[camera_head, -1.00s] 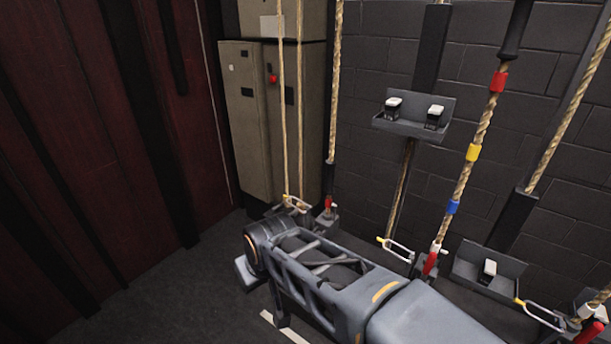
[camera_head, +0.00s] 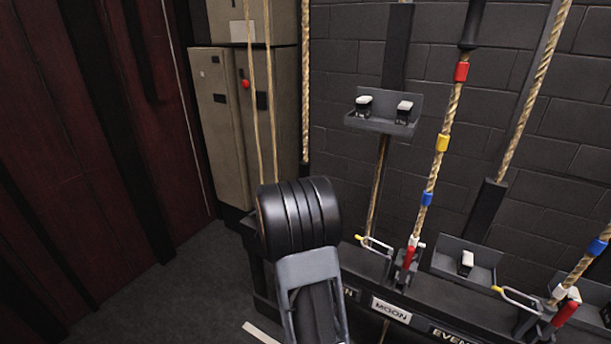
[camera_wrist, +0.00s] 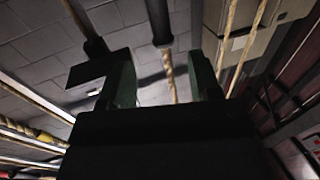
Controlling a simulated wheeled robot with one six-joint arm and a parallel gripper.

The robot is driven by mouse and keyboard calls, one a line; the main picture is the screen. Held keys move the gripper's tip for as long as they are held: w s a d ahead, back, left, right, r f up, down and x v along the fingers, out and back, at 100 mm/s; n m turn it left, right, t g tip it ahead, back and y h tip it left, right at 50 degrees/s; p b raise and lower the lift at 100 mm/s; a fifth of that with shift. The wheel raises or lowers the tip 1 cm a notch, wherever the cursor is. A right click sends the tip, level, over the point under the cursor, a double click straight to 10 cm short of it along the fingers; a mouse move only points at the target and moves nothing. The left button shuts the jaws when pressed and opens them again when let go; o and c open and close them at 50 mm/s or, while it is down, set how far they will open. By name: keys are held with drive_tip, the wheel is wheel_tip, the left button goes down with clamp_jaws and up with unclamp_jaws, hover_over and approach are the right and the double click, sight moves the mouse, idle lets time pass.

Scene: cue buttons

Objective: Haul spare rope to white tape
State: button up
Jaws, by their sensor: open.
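No label reading "spare" shows, so I cannot tell which rope is the spare rope. The rope above the MOON label (camera_head: 390,309) carries red (camera_head: 461,72), yellow (camera_head: 442,143) and blue (camera_head: 427,198) bands, with a white band (camera_head: 416,243) low by a red lever (camera_head: 408,258). The right rope has a blue band (camera_head: 597,247) and a white patch (camera_head: 561,293) near its red lever. My gripper (camera_wrist: 165,80) shows in the wrist view, open; a rope (camera_wrist: 168,75) appears beyond and between its fingers, apparently not held. In the head view my arm hides the area around the left ropes.
A bracket with two white-topped blocks (camera_head: 383,122) is on the brick wall. Another tray (camera_head: 467,262) sits lower right. Wire loops (camera_head: 375,246) jut from the rail. Cabinets (camera_head: 222,125) and red curtains (camera_head: 80,150) stand left. Floor at lower left is clear.

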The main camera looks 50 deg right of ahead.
sight(304, 175)
drive_tip(key=p+x, duration=0.2)
drive_tip(key=x, duration=1.1)
drive_tip(key=shift+d, duration=0.1)
clamp_jaws()
